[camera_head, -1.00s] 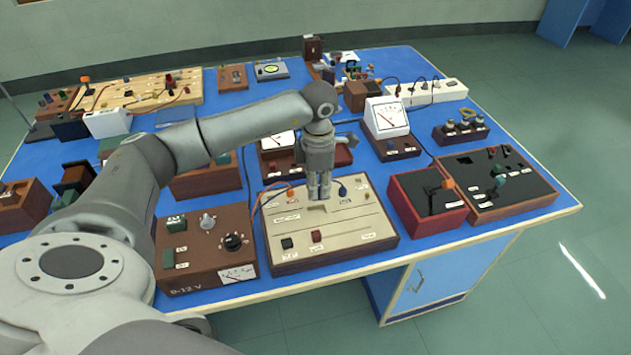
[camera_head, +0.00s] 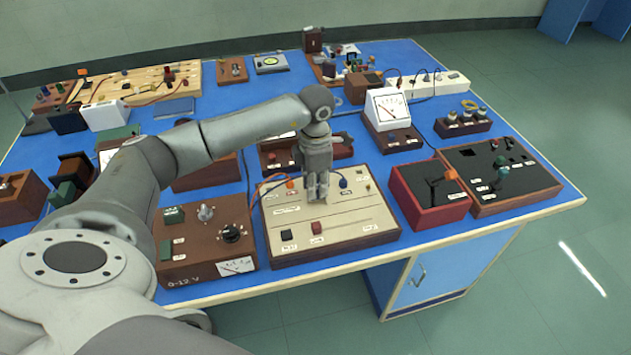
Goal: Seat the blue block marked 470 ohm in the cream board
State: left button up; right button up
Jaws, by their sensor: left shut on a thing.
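The cream board (camera_head: 350,217) lies in a wooden frame near the table's front edge. It carries a black block (camera_head: 287,235) and a red block (camera_head: 316,227) in its front part, with an orange plug (camera_head: 290,184) and a blue plug (camera_head: 343,183) at its back. My left gripper (camera_head: 317,197) points down over the back middle of the board. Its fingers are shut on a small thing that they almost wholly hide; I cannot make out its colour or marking. Whether it touches the board I cannot tell. My right gripper is not in view.
A brown supply box (camera_head: 205,245) stands left of the board. A red-sided box (camera_head: 430,192) and a black-topped wooden unit (camera_head: 500,175) stand to its right. A white meter (camera_head: 388,108) and a brown low box (camera_head: 279,157) are behind it. Cables run at the board's back left.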

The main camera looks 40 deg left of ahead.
pick_arm(q)
jog(key=shift+f+b, duration=1.15)
jog(key=shift+f, duration=0.6)
jog(key=o, duration=1.1)
jog(key=shift+c, duration=0.2)
notch_tip(320, 180, up, 12)
jog(key=shift+r, duration=0.1)
